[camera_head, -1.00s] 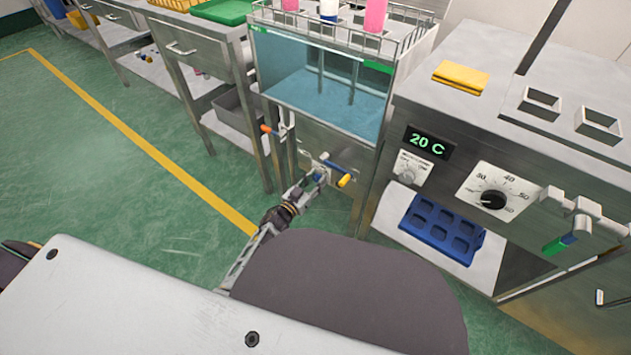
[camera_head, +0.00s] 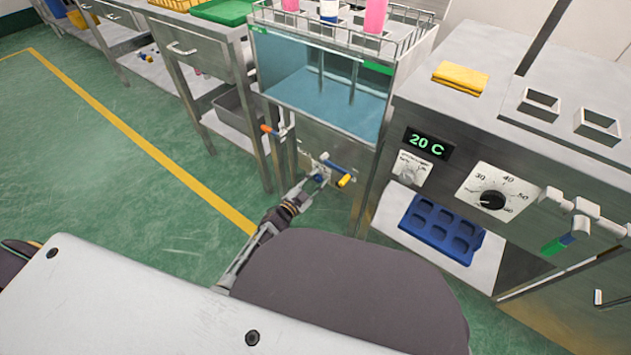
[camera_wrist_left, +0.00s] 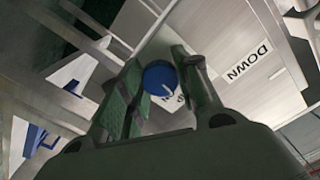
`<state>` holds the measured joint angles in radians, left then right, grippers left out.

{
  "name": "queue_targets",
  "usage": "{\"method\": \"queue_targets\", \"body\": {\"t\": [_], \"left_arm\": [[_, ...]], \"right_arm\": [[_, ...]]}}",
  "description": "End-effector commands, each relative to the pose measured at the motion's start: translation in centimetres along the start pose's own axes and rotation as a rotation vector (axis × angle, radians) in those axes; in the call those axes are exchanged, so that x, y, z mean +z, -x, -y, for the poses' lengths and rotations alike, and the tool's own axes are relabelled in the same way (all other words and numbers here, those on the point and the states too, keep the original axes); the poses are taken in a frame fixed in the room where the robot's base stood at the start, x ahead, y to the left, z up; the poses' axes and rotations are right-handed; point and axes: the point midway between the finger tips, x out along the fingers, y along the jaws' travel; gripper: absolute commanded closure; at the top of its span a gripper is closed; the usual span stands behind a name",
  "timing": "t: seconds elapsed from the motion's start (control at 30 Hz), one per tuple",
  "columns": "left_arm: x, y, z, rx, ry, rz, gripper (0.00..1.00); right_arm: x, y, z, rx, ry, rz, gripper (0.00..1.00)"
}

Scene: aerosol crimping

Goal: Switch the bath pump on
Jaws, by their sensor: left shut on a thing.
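My left gripper (camera_head: 318,180) is low in front of the water bath (camera_head: 315,95). In the left wrist view its fingers (camera_wrist_left: 160,85) stand on both sides of a round blue knob (camera_wrist_left: 160,77) with a white mark, and are shut on it. A label reading DOWN (camera_wrist_left: 248,63) is on the panel beside the knob, and another label is partly hidden behind it. A small grey rotary switch (camera_head: 409,172) on a white plate sits under the 20 C display (camera_head: 427,143); its lettering is too small to read surely. My right gripper is not in view.
A blue-and-yellow lever (camera_head: 337,173) stands close to my left gripper, and an orange-ended tap (camera_head: 272,129) is to its left. A numbered dial (camera_head: 493,199) and a blue tray (camera_head: 440,229) are at the right. The green floor (camera_head: 120,200) at the left is clear.

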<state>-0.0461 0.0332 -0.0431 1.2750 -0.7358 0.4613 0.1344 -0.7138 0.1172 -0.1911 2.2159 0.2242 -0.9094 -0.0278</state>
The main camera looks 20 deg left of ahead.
Motion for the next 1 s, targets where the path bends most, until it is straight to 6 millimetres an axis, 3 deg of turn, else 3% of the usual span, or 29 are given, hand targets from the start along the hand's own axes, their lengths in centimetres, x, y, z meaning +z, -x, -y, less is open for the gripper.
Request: {"method": "queue_targets", "body": {"t": [0.5,1.0], "left_arm": [[0.1,0.07,-0.06,0.001,-0.332,0.001,0.91],[0.09,0.08,-0.06,0.002,-0.41,0.002,0.91]], "right_arm": [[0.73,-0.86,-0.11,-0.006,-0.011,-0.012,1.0],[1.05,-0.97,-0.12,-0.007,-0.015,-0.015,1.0]]}}
